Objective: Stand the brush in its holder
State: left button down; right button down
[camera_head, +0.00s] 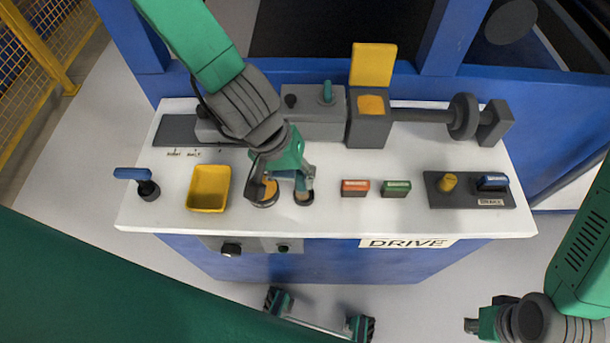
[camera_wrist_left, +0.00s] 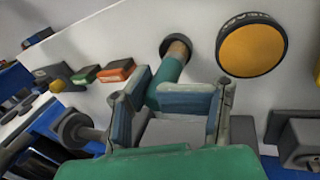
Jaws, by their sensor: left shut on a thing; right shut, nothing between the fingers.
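My left gripper (camera_head: 286,178) is over the white table top, low above a small dark round holder (camera_head: 304,199). In the left wrist view the gripper (camera_wrist_left: 170,92) is shut on a brush with a green handle (camera_wrist_left: 166,76). The brush's tan end points at the dark ring of the holder (camera_wrist_left: 165,46) and overlaps it. I cannot tell how deep it sits or whether it touches. In the head view the gripper mostly hides the brush. My right gripper (camera_head: 474,325) is shut and empty, at the lower right, off the table.
A dark round tin with a yellow-orange top (camera_head: 265,192) stands beside the holder. A yellow tray (camera_head: 208,190) and a blue-handled lever (camera_head: 140,178) are left. Orange (camera_head: 355,187) and green (camera_head: 396,187) blocks lie right. A grey roller machine (camera_head: 368,125) stands behind.

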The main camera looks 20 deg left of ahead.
aim_at(300, 175)
pick_arm(q)
jog(key=shift+a+f, duration=0.2)
jog(key=shift+a, duration=0.2)
jog(key=shift+d, duration=0.65)
jog(key=c, duration=1)
grip_release()
jog(key=shift+d, duration=0.15)
jog(key=shift+o, duration=0.6)
jog(key=shift+a, duration=0.5)
jog(key=o, duration=0.5)
jog(key=shift+a, duration=0.1)
jog(key=shift+o, duration=0.2)
jog(key=shift+d+r, duration=0.15)
jog(key=shift+d, duration=0.3)
jog(key=shift+d+r+p, duration=0.1)
jog(key=shift+r+p, duration=0.3)
jog(key=shift+p, duration=0.15)
jog(key=p+v, duration=0.2)
jog(key=shift+w+r+p, duration=0.1)
jog(key=shift+r+p, duration=0.1)
jog(key=shift+p, duration=0.1)
jog(key=shift+d+r+p, duration=0.25)
jog(key=shift+r+p, duration=0.9)
jog(key=shift+p, duration=0.1)
jog(key=shift+p+v, duration=0.8)
pick_arm(e)
notch_tip(300, 175, up, 8)
